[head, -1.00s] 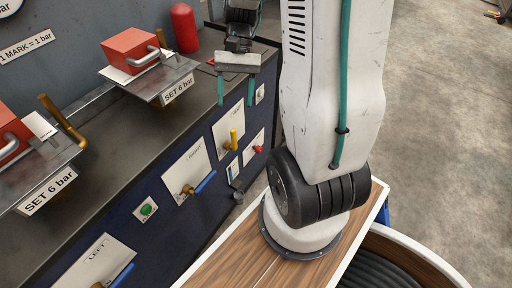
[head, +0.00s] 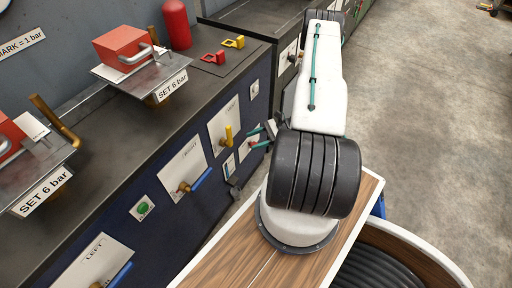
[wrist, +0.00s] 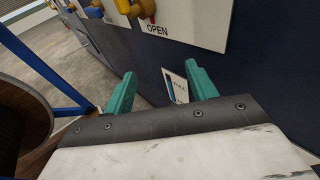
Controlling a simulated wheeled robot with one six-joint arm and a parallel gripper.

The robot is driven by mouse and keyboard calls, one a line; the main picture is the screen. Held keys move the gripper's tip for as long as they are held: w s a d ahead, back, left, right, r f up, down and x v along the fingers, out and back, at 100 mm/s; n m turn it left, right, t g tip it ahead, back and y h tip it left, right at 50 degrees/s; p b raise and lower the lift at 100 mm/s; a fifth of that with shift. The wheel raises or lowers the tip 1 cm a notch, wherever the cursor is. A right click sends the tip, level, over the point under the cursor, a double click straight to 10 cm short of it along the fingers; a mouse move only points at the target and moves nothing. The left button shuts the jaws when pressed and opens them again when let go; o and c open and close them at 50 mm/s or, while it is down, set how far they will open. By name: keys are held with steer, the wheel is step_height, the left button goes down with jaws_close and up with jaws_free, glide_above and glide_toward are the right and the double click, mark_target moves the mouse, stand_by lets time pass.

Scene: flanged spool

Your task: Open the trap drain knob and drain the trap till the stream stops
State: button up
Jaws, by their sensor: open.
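My gripper (head: 262,138) shows in the head view as two teal fingers, partly behind my arm, beside the far end of the dark blue panel. In the wrist view my gripper (wrist: 160,88) is open with nothing between its fingers. A white plate (wrist: 190,20) marked OPEN, with a brass-yellow fitting (wrist: 145,8) and a bit of red, is at the top. A small blue-edged label (wrist: 175,85) shows behind the fingers. In the head view a yellow handle (head: 228,135) stands on its plate. I cannot make out which knob is the trap drain; no stream is visible.
Blue-handled valves sit on the LEFT plate (head: 92,262) and another plate (head: 183,172). A green button (head: 143,207) is between them. Red boxes (head: 122,47) and a red cylinder (head: 176,25) stand on the bench. Open concrete floor (head: 430,110) lies to the right.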

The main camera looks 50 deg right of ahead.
steer(key=s+d+f+m+t+h, duration=0.25)
steer(key=f+m+t+h, duration=0.55)
steer(key=f, duration=1)
steer(key=w+d+m+t+h, duration=0.1)
steer(key=w+d+m+h, duration=0.2)
steer(key=d, duration=0.4)
steer(key=shift+m, duration=0.4)
steer(key=w, duration=0.4)
steer(key=w+a, duration=0.1)
steer(key=w, duration=0.1)
steer(key=shift+w+a+f, duration=0.1)
steer(key=shift+f, duration=0.2)
steer(key=c, duration=1)
